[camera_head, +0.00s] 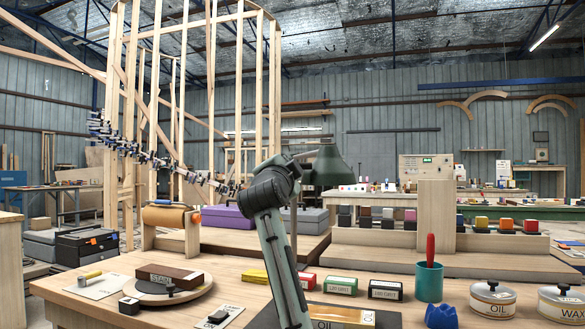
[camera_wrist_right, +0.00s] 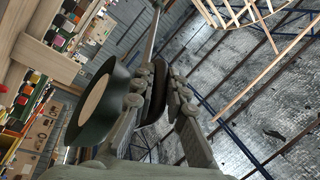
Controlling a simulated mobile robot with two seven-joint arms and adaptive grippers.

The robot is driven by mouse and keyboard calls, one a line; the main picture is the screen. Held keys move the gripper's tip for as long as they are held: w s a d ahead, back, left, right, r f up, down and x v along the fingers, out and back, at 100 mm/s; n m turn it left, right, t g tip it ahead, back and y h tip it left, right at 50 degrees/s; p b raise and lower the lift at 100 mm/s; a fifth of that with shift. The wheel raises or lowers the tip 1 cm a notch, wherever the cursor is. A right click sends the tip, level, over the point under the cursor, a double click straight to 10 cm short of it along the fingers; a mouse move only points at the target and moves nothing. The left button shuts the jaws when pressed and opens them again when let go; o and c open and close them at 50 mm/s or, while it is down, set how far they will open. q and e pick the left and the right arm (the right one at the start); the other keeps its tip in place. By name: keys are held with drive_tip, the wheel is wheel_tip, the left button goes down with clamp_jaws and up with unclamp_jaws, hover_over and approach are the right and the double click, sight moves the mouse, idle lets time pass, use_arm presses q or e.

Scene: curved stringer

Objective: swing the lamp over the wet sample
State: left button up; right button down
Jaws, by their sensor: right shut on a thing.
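The lamp has a dark green bell-shaped shade (camera_head: 329,166), which stands above the middle of the bench in the head view. In the right wrist view the shade (camera_wrist_right: 88,118) shows its pale round inside. My right arm rises in front of the lamp and hides part of it. My right gripper (camera_wrist_right: 167,72) is shut on a dark part of the lamp beside the shade. A brown board marked STAIN (camera_head: 168,275) lies on a round turntable (camera_head: 150,294). Another board, marked OIL (camera_head: 340,314), lies at the front edge. I cannot tell which sample is wet. My left gripper is out of view.
Several labelled grit boxes (camera_head: 341,286) stand behind the OIL board. A teal cup (camera_head: 429,282) with a red handle and round tins (camera_head: 492,299) stand at right. A wooden post (camera_head: 436,215) rises behind. Bare bench (camera_head: 225,270) shows right of the turntable.

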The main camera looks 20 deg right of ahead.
drive_tip(key=c, duration=1.5)
unclamp_jaws()
drive_tip(key=shift+a, duration=0.1)
drive_tip(key=shift+c, duration=0.2)
drive_tip(key=v, duration=1.2)
